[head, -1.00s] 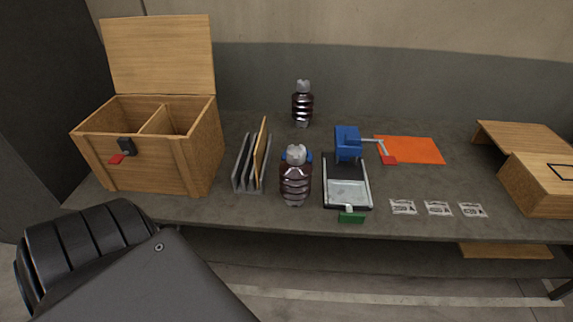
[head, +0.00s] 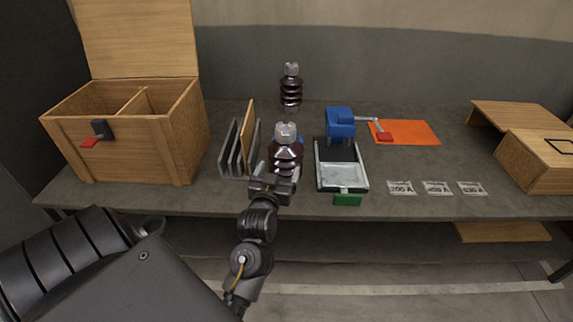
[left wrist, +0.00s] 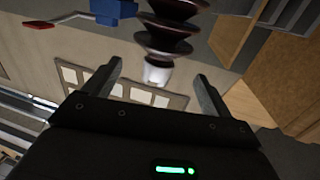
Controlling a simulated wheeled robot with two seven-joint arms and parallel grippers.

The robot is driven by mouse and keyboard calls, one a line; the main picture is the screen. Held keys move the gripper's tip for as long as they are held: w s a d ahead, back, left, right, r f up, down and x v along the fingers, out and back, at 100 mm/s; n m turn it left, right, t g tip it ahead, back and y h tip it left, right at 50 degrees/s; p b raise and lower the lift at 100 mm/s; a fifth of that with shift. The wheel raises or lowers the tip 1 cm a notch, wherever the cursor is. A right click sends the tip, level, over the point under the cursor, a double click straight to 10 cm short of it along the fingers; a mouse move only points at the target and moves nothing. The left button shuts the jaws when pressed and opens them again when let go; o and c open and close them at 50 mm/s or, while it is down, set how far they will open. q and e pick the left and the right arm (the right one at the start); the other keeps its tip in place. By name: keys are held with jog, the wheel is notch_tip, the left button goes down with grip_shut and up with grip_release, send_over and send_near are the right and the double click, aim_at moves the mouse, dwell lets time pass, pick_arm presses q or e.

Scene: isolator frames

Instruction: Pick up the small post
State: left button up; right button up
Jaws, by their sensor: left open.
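Two brown ribbed posts with grey metal caps stand upright on the bench. The near post (head: 286,148) is at the middle, and the far post (head: 291,90) is behind it near the wall. I cannot tell for certain which is the small one. My left gripper (head: 273,183) is in front of the near post and hides its lower part. In the left wrist view a ribbed post (left wrist: 172,28) is ahead, its pale cap end between the lines of the open fingers (left wrist: 158,84). The fingers do not visibly touch it.
A rack with upright plates (head: 238,150) stands close left of the near post, and an open wooden box (head: 125,140) further left. A black-framed tray (head: 340,168) and blue device (head: 340,122) are to the right. An orange mat (head: 408,132), labels and a wooden case (head: 540,170) lie beyond.

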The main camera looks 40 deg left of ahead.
aim_at(284, 147)
pick_arm(q)
jog(key=shift+y, duration=0.3)
jog(key=shift+a+r+x, duration=0.1)
jog(key=shift+r+x, duration=0.1)
jog(key=shift+x, duration=0.85)
jog(key=shift+a+r+x, duration=0.1)
jog(key=shift+r+x, duration=0.1)
jog(key=shift+x, duration=0.85)
jog(key=shift+r+x, duration=0.25)
jog(key=shift+x, duration=0.85)
jog(key=x, duration=0.4)
jog(key=shift+w+p, duration=0.1)
jog(key=shift+p, duration=0.2)
jog(key=shift+w, duration=0.15)
jog(key=shift+c, duration=0.6)
jog(key=c, duration=0.5)
jog(key=shift+f, duration=0.1)
grip_shut()
jog(key=shift+r, duration=0.45)
jog(key=shift+w+a+f, duration=0.1)
pick_arm(e)
jog(key=shift+s+d, duration=0.25)
jog(key=shift+s, duration=0.3)
jog(key=shift+s+d, duration=0.2)
jog(key=shift+s, duration=0.35)
